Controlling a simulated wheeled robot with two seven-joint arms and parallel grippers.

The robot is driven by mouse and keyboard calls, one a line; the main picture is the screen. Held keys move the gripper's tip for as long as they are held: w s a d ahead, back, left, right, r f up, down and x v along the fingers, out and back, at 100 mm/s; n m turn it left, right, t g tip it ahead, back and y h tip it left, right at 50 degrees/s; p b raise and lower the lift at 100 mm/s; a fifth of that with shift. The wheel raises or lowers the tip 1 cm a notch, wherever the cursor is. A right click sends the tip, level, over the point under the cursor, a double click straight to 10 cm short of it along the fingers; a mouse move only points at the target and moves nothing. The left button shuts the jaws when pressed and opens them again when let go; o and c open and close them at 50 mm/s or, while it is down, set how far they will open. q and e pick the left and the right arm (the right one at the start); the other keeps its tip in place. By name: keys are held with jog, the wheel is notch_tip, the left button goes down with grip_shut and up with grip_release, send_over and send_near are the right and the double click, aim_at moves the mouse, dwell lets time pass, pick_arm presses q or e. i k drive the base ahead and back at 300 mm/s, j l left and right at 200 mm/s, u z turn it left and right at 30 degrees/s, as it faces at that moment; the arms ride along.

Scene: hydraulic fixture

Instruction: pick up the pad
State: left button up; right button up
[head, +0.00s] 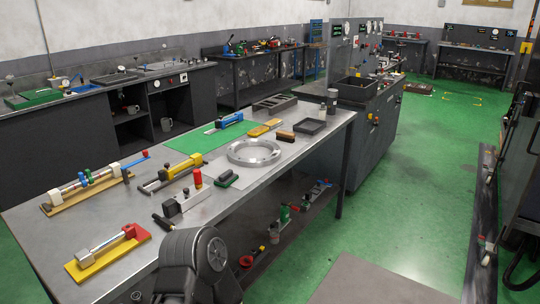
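Several small pad-like pieces lie on the grey metal table, and I cannot tell which one is the pad. A dark block with a green base (228,180) lies in front of the metal ring. Yellow-orange flat blocks (259,131) lie behind the ring, at the edge of a green mat (190,142). A brown and black block (286,136) lies to the right of them. A dark round joint of my own arm shows at the bottom centre, over the table's front edge. No gripper fingers show in view, and nothing is seen held.
The metal ring (255,153) lies mid-table. Hydraulic cylinders on wooden and yellow bases (108,254) fill the left side.

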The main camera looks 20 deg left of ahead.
aim_at(225, 180)
jog(key=i+u, duration=0.2)
jog(key=i, duration=0.25)
jog(key=i+l+u, duration=0.15)
jog(key=i, duration=0.3)
jog(key=i+l+u, duration=0.2)
jog(key=i, duration=0.25)
jog(key=i+l+u, duration=0.2)
jog(key=i, duration=0.25)
